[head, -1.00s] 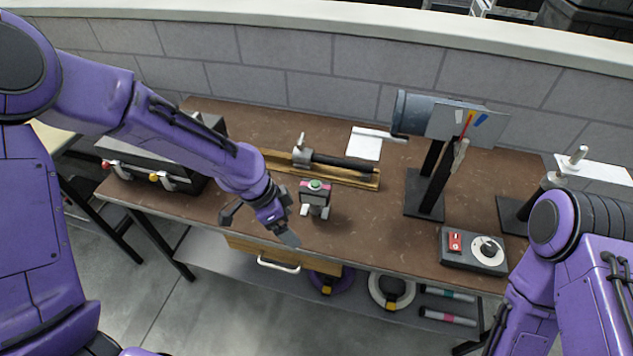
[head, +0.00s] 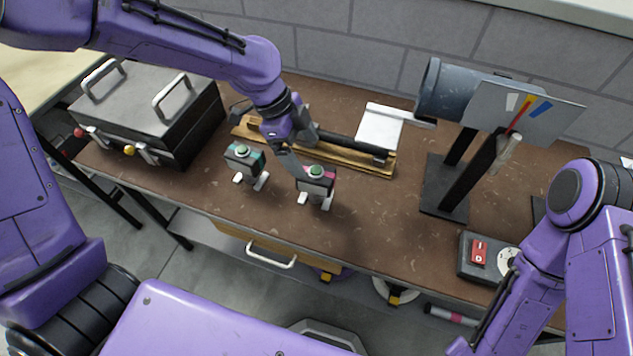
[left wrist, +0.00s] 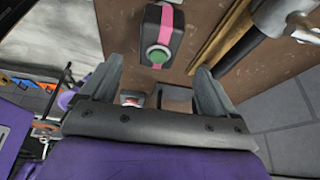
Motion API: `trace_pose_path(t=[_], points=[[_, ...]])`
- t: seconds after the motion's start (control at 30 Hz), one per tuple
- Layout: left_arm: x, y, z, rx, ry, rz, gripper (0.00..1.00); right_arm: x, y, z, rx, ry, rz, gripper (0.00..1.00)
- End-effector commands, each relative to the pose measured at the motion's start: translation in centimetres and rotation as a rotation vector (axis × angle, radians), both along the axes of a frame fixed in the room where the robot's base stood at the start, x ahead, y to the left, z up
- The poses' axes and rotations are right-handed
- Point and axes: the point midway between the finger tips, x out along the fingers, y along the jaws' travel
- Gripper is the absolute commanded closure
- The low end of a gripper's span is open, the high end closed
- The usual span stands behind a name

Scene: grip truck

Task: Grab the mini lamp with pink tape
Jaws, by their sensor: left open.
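The mini lamp with pink tape (head: 320,178) stands upright near the middle of the table, a small dark box with a green button on top and white feet. It also shows in the left wrist view (left wrist: 161,35), beyond and between the fingertips. A similar mini lamp with teal tape (head: 246,162) stands to its left. My left gripper (head: 299,152) is open and empty, just behind and above the pink-taped lamp; its two fingers also show in the left wrist view (left wrist: 157,72). My right gripper is out of view; only part of that arm shows.
A grill-like metal box (head: 150,105) stands at the left of the brown table (head: 350,235). A wooden rail with a dark rod (head: 345,146) lies behind the lamps. A grey cylinder on a stand (head: 447,92) and a switch box (head: 478,255) are to the right.

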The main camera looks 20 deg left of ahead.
Motion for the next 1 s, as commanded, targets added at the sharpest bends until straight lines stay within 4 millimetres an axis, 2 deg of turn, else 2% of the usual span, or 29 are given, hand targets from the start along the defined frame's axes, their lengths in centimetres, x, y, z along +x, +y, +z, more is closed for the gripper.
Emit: trace_pose_path(t=[0.1,0.33,0.53,0.8,0.83,0.87,1.0], points=[[-0.1,-0.9,-2.2,0.003,0.007,-0.003,0.11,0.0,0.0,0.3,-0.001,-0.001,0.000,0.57],[-0.2,-2.1,-4.8,0.002,0.006,-0.001,0.11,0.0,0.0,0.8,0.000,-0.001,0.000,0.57],[-0.5,-3.4,-8.1,0.002,0.005,0.000,0.11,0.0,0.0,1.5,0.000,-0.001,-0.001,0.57],[-0.4,-3.6,-8.8,0.000,0.001,0.003,0.11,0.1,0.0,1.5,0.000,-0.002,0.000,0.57],[-0.4,-3.5,-8.8,0.000,0.001,0.003,0.14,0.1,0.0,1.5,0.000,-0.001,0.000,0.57],[-0.4,-3.5,-8.8,0.000,0.001,0.003,0.24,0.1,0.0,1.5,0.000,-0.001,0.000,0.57],[-0.4,-3.5,-8.8,0.000,0.001,0.003,0.69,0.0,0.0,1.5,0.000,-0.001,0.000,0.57]])
